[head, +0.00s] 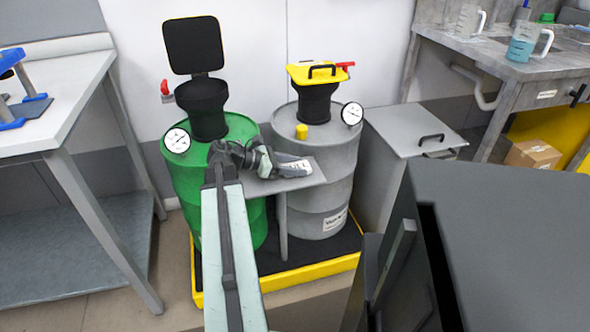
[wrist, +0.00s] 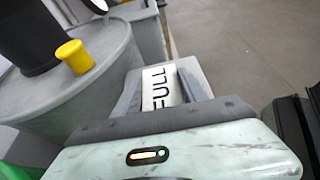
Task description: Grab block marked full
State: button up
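The white block marked FULL (wrist: 160,88) shows its black letters in the wrist view, between the two grey fingers of my gripper (wrist: 163,82). In the head view my gripper (head: 290,165) is low over the small grey shelf (head: 310,183) in front of the drums, and the block (head: 297,167) is partly hidden by it. The fingers lie close along both sides of the block. I cannot tell whether they press on it or whether it rests on the shelf.
A green drum (head: 185,180) with its black lid raised stands left of a grey drum (head: 335,185) with a yellow lid shut. A yellow knob (wrist: 75,55) sits on the grey drum. A grey cabinet (head: 400,130) stands to the right; a white table (head: 50,110) is at left.

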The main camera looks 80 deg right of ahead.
jog(key=c, duration=0.7)
jog(key=shift+o, duration=0.2)
notch_tip(320, 180, up, 10)
jog(key=p, duration=1)
